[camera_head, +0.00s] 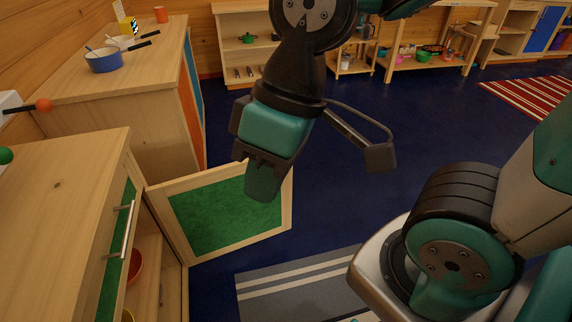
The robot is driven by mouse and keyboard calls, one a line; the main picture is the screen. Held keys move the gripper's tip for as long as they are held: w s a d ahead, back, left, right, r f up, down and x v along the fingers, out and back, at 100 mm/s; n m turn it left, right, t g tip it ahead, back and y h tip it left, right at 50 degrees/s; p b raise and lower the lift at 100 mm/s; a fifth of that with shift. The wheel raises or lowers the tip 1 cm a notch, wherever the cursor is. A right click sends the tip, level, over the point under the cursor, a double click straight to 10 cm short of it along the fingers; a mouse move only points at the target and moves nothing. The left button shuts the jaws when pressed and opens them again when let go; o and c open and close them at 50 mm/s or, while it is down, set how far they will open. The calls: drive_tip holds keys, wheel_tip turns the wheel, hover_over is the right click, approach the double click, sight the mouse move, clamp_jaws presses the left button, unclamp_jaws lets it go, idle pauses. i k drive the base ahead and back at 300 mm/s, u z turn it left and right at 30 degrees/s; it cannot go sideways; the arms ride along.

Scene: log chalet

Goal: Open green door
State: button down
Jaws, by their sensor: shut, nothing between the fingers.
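The green door (205,218) is a green panel in a pale wood frame. It stands swung out from the low wooden cabinet (60,190) at the left, hinged at the cabinet's right side. The cabinet's opening shows behind it, with a red bowl (135,265) inside. My gripper (262,190) is shut and empty. It hangs over the upper right part of the door in the picture and hides a little of it. I cannot tell whether it touches the door.
A green drawer front with a metal handle (121,230) is on the cabinet. Behind stands a counter with a blue pot (104,61). A grey striped rug (290,285) lies on the blue floor (350,210), which is clear right of the door. Shelves line the back.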

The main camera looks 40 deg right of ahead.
sight(209, 213)
drive_tip(key=u, duration=0.1)
drive_tip(key=k, duration=0.4)
drive_tip(key=z, duration=1.2)
drive_tip(key=i, duration=1.3)
drive_tip(key=u, duration=0.75)
drive_tip(key=i, duration=0.35)
drive_tip(key=u, duration=0.25)
